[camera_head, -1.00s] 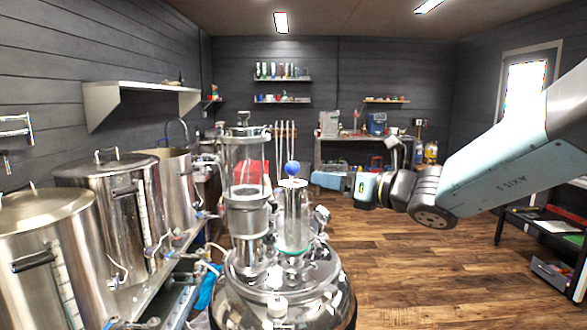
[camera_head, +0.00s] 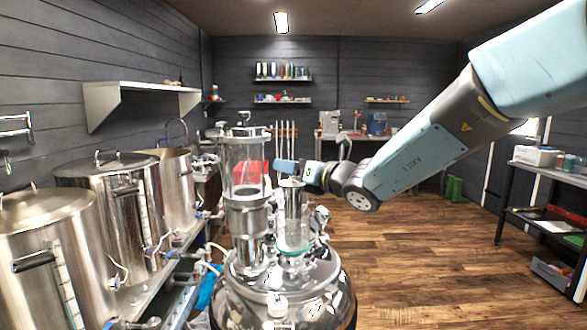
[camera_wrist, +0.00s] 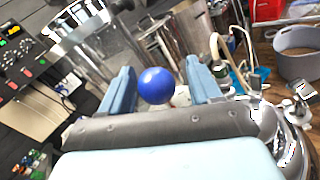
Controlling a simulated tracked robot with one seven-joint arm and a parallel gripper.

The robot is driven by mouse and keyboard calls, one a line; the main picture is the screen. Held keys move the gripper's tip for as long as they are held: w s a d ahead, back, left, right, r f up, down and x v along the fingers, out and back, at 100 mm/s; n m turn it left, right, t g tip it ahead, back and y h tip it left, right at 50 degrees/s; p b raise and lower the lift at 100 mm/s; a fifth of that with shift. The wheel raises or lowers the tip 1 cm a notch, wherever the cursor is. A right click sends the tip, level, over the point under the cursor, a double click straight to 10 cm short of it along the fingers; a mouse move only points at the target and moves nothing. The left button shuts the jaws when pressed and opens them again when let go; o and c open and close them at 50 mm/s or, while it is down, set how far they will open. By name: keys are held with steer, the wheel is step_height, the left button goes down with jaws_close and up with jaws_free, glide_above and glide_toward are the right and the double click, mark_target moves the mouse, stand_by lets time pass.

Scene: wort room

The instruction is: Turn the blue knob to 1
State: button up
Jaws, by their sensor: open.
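The blue knob (camera_wrist: 155,86) is a round, shiny ball in the wrist view. It sits between the two light-blue fingers of my gripper (camera_wrist: 159,70), closer to the left finger, with a visible gap on the right. In the head view my gripper (camera_head: 285,166) is at the top of the slim glass column on the steel vessel, and it hides the knob there. My gripper is open. No scale or number for the knob can be read in either view.
A wider glass cylinder (camera_head: 245,165) stands close left of my gripper on the steel vessel (camera_head: 285,300). Large steel kettles (camera_head: 110,205) line the left side. A dark shelf table (camera_head: 540,200) stands at the right. The wooden floor (camera_head: 430,255) between is clear.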

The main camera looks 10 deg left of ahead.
steer(key=shift+x, duration=0.95)
steer(key=shift+c, duration=0.4)
